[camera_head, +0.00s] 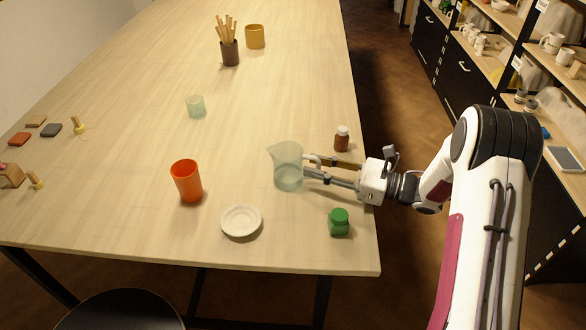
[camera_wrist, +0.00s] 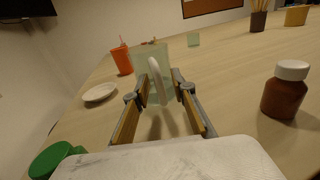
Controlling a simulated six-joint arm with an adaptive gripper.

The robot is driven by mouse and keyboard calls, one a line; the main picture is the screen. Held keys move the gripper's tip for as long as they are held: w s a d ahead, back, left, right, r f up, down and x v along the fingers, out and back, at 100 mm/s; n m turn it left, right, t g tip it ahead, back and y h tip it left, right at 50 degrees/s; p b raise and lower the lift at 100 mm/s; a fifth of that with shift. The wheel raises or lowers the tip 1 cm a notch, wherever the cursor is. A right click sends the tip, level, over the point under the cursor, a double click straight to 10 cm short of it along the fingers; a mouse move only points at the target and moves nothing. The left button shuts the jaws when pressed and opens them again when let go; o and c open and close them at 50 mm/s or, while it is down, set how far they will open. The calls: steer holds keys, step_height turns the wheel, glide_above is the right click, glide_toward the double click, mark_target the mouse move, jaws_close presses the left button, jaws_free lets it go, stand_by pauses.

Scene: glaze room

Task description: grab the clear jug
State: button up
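The clear jug (camera_head: 287,172) stands upright on the table near its right edge, with a pale bluish-green tint at its lower part. Its white-looking handle (camera_head: 313,158) points right, toward my gripper (camera_head: 319,168). In the wrist view the jug (camera_wrist: 180,62) is straight ahead and its handle (camera_wrist: 157,78) lies between the fingers of my gripper (camera_wrist: 160,85). The fingers are apart, with gaps visible beside the handle. Whether a fingertip touches the jug wall is hard to tell.
A brown bottle (camera_head: 342,140) with a white cap and a green jar (camera_head: 339,223) stand on either side of my gripper. An orange cup (camera_head: 187,181) and a white dish (camera_head: 241,221) are left of the jug. A small greenish glass (camera_head: 195,106) stands farther back.

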jaws_close()
steer(key=shift+r, duration=0.35)
steer(key=shift+r, duration=4.55)
steer(key=shift+r, duration=0.15)
